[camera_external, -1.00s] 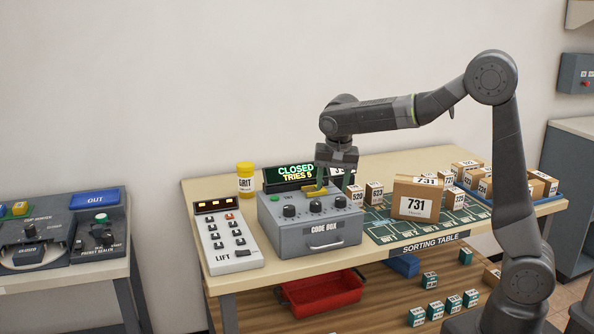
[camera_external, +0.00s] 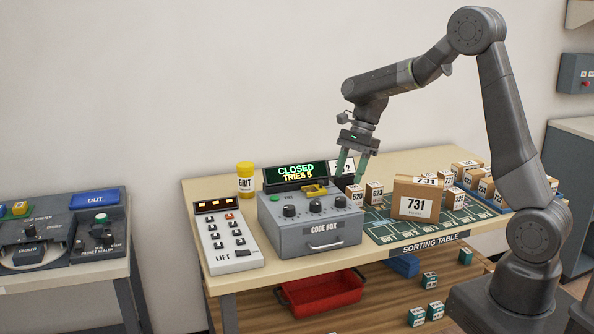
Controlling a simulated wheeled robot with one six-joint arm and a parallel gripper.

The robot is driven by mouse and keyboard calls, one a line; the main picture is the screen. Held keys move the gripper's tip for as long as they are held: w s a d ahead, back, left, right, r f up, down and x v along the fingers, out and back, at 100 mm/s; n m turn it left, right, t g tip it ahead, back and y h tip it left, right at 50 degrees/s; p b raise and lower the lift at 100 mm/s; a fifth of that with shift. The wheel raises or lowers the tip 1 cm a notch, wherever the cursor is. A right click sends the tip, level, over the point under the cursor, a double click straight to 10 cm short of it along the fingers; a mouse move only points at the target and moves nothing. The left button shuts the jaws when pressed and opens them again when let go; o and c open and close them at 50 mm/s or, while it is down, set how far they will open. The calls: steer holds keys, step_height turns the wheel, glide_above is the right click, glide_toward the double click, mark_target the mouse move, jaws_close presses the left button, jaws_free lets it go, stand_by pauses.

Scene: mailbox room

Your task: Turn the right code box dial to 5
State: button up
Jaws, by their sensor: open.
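The grey code box (camera_external: 308,229) stands on the sorting table, with a display (camera_external: 296,176) reading "CLOSED TRIES 5".
A yellow piece (camera_external: 314,190) lies on top of the code box. The lift keypad (camera_external: 229,239) and yellow grit jar (camera_external: 245,180) stand to the left. Small parcels and a large box labelled 731 (camera_external: 416,199) stand close on the right.

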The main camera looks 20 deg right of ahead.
mark_target(341, 198)
steer(key=x, duration=0.7)
steer(key=shift+p, duration=0.35)
steer(key=c, duration=1)
